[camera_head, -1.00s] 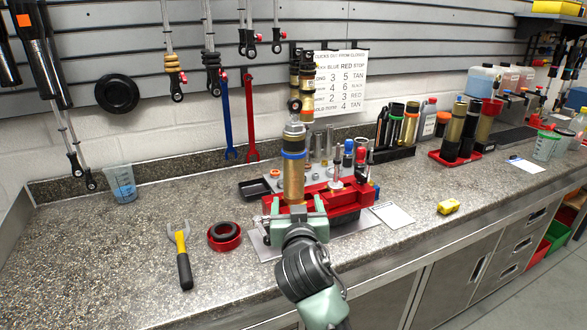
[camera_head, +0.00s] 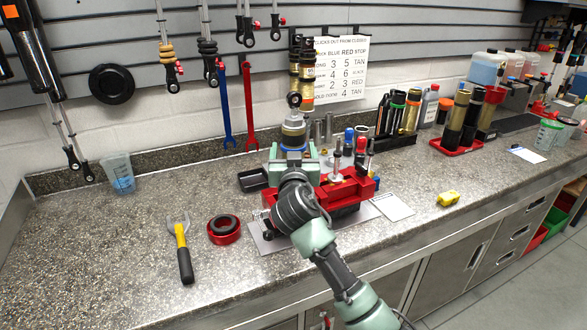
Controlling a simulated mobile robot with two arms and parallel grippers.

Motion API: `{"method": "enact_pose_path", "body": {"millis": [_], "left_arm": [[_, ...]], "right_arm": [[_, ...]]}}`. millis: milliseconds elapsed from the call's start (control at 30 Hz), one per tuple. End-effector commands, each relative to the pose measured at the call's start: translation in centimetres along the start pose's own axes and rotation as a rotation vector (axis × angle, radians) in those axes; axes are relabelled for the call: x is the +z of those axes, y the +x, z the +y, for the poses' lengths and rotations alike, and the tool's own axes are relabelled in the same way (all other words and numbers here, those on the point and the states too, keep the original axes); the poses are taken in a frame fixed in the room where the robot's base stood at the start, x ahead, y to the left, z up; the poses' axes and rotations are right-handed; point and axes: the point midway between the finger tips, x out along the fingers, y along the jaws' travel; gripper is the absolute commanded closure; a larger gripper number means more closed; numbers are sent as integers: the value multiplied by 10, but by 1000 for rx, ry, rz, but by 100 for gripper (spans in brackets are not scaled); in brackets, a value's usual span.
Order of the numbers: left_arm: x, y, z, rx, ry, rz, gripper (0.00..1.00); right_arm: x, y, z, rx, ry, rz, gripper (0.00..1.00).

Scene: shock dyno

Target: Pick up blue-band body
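The blue-band body (camera_head: 293,130) stands upright at the red vise (camera_head: 345,192) on the bench. It has a silver-grey top with an eyelet, and its blue band shows just above my gripper. My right gripper (camera_head: 293,157) is at the body, with a pale green finger on each side, just below the band. The body's gold lower part is hidden behind my gripper and wrist. I cannot tell whether the fingers are pressed onto the body or stand slightly apart from it. My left gripper is not in view.
Several shock bodies stand in a black rack (camera_head: 396,141) at the back. The bench is clear at front left.

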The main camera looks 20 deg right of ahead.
Motion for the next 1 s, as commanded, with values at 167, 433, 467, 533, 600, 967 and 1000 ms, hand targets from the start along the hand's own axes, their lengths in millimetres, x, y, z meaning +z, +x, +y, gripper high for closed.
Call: {"method": "enact_pose_path", "body": {"millis": [167,433,467,533,600,967,1000], "left_arm": [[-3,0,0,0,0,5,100],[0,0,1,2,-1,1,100],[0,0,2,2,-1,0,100],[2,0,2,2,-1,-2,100],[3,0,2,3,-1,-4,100],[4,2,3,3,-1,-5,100],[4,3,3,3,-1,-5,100]], "right_arm": [[0,0,0,0,0,0,48],[-4,-1,0,-1,1,7,100],[-4,-1,0,-1,1,7,100],[-4,-1,0,-1,1,7,100],[-4,-1,0,-1,1,7,100],[-25,0,0,0,4,11,100],[-31,-1,0,-1,6,11,100]]}}
